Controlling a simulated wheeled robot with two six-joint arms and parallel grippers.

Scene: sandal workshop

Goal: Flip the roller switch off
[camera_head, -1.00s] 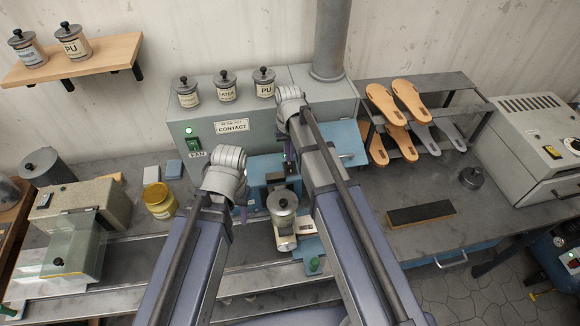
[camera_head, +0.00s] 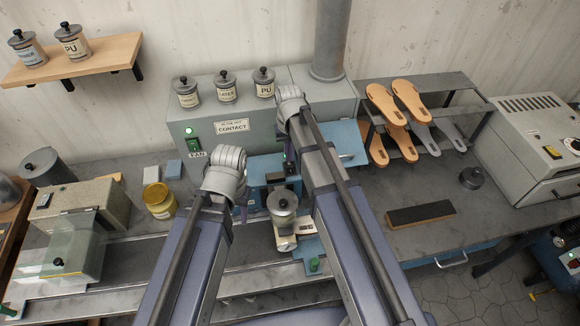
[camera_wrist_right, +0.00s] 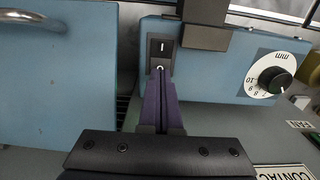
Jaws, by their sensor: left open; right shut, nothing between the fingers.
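The roller switch (camera_wrist_right: 161,48) is a small black rocker on the blue roller housing (camera_wrist_right: 218,65) in the right wrist view. A white line mark shows on its upper part. My right gripper (camera_wrist_right: 160,74) is shut and empty, its purple fingertips at the lower end of the switch, seemingly touching it. The tips cover part of that end, and I cannot tell which way the rocker is tilted. In the head view, the switch is hard to make out. My left gripper (camera_head: 243,211) is open, mostly hidden behind its wrist, to the left of the roller machine (camera_head: 257,179).
A dial (camera_wrist_right: 274,80) marked mm sits right of the switch. A grey lidded pot (camera_head: 283,205) stands in front of the roller machine. The fan box (camera_head: 235,150) with its lit green lamp is behind. A yellow tin (camera_head: 159,205) stands left. The right bench is partly clear.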

